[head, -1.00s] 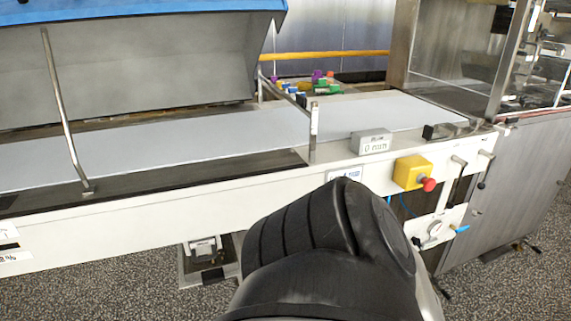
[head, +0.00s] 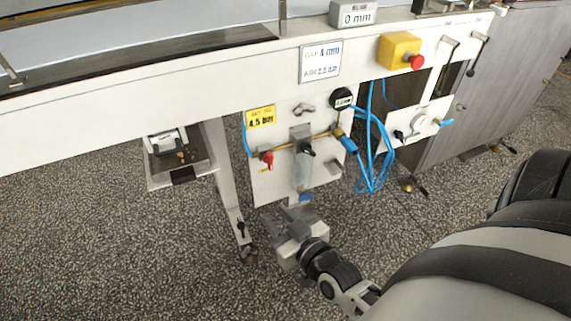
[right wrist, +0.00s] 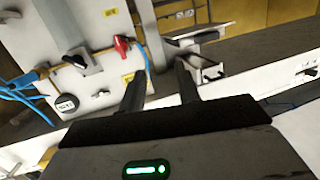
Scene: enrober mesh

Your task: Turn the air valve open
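The air valve has a small red handle (head: 267,158) on a brass pipe, at the left of a white panel (head: 262,185) under the conveyor. The handle points down in the head view. In the right wrist view the red handle (right wrist: 121,44) is above and left of the fingers. My right gripper (head: 283,213) is below the panel in the head view, apart from the valve. In the right wrist view its two fingers (right wrist: 161,80) are spread with nothing between them. My left gripper is not in view.
Blue hoses (head: 371,165) hang at the panel's right, near a round dark gauge (head: 342,98). A clear filter bowl (head: 303,172) sits mid-panel. A conveyor leg (head: 226,180) stands left of it. A yellow box with a red button (head: 415,62) is above right. The floor in front is clear.

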